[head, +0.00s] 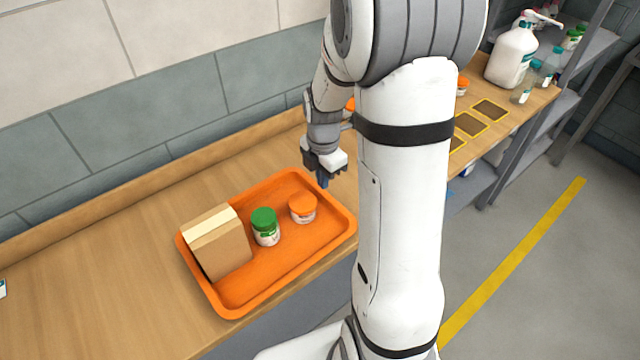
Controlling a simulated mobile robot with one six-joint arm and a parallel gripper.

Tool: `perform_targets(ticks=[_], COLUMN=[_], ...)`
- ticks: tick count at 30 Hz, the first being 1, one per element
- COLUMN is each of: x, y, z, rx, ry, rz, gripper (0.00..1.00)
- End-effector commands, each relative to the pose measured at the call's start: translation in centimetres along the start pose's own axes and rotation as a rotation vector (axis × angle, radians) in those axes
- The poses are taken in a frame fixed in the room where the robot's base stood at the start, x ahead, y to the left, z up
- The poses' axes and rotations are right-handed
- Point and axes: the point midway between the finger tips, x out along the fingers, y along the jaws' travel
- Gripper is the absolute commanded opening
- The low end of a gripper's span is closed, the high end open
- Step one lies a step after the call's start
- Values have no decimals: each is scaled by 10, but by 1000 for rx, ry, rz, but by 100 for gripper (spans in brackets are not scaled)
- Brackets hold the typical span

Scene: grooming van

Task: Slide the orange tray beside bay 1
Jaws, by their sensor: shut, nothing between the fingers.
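The orange tray (240,302) lies flat on the wooden counter, left of my arm. It holds a cardboard box (217,243), a green-lidded jar (265,227) and an orange-lidded jar (302,208). My gripper (323,181) is shut and empty, pointing down at the tray's far right end; I cannot tell whether it touches the rim. Several yellow-outlined dark squares (470,124) are on the counter right of my arm. No bay number is readable, and my arm hides part of that stretch.
A white pump bottle (512,55) and small bottles (553,62) stand at the counter's far right end. An orange-lidded jar (462,86) stands near the squares. A tiled wall (170,95) runs behind. The counter left of the tray (90,290) is mostly clear.

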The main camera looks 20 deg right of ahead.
Motion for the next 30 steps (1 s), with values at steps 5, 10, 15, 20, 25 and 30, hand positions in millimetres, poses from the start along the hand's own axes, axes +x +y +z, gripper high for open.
perform_targets(ticks=[5,10,15,20,25,30], x=[31,60,79,87,88,88], y=[-2,-2,-1,-1,-1,-1], z=[-1,-1,0,0,0,0], rx=[2,3,4,4,5,5], ry=[3,3,1,0,0,0], rz=[-6,-6,-3,0,0,0], gripper=[0,0,0,0,0,0])
